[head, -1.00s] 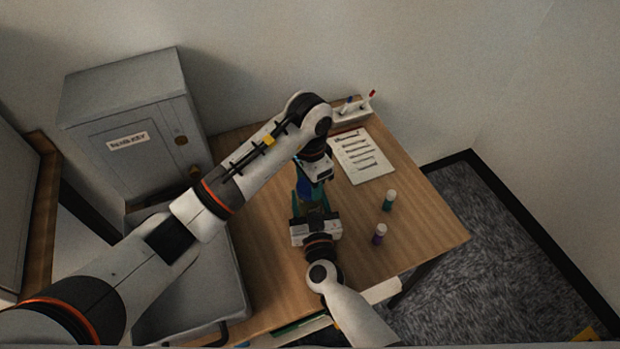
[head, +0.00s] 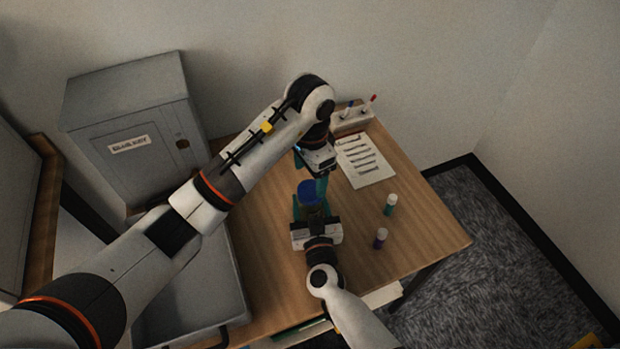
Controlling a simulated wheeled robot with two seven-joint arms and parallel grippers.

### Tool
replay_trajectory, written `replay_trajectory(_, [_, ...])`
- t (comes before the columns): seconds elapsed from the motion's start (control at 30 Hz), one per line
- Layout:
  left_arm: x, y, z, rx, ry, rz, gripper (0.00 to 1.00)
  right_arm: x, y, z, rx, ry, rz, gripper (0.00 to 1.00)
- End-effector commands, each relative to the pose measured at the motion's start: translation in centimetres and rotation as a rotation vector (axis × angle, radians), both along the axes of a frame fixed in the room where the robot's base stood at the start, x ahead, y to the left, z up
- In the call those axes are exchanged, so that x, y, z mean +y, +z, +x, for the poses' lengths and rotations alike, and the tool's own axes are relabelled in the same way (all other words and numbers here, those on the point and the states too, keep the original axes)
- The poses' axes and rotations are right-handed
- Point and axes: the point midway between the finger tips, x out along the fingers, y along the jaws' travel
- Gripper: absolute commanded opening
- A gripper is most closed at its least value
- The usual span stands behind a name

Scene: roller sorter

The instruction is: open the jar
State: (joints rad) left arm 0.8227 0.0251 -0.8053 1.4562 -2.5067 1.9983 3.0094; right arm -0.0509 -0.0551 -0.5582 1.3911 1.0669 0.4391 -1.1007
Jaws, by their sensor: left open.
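The jar (head: 309,208) stands on the wooden desk with its round blue lid (head: 309,190) on top. My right gripper (head: 311,210) comes from the near side. Its teal fingers lie on either side of the jar's body and appear closed on it. My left gripper (head: 322,182) is open, above and just beyond the lid, to its right in the picture. It holds nothing that I can see. The jar's lower body is partly hidden by the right gripper.
On the desk (head: 430,235) stand a green white-capped bottle (head: 390,205) and a purple one (head: 380,239) at right. A printed sheet (head: 364,161) and a pen holder (head: 352,120) are at the back. A grey cabinet (head: 135,120) stands at left.

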Motion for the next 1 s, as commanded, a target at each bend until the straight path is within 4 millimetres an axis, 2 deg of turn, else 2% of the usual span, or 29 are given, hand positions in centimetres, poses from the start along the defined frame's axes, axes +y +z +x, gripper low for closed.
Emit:
replay_trajectory(0.17, [0.0, 0.3, 0.0, -0.001, -0.039, 0.000, 0.68, -0.1, 0.0, 0.0, 0.001, -0.001, -0.001, 0.00])
replay_trajectory(0.27, [-0.1, 0.5, 0.1, -0.005, -0.144, 0.000, 0.68, -0.1, 0.0, 0.0, 0.000, -0.001, -0.001, 0.00])
replay_trajectory(0.37, [-0.2, 0.9, 0.2, -0.012, -0.327, -0.001, 0.68, -0.1, 0.0, 0.0, 0.000, -0.001, -0.001, 0.00])
replay_trajectory(1.0, [-0.5, 2.8, 0.3, -0.021, -1.812, 0.018, 0.68, 0.0, 0.0, 0.0, 0.000, -0.001, 0.000, 0.00])
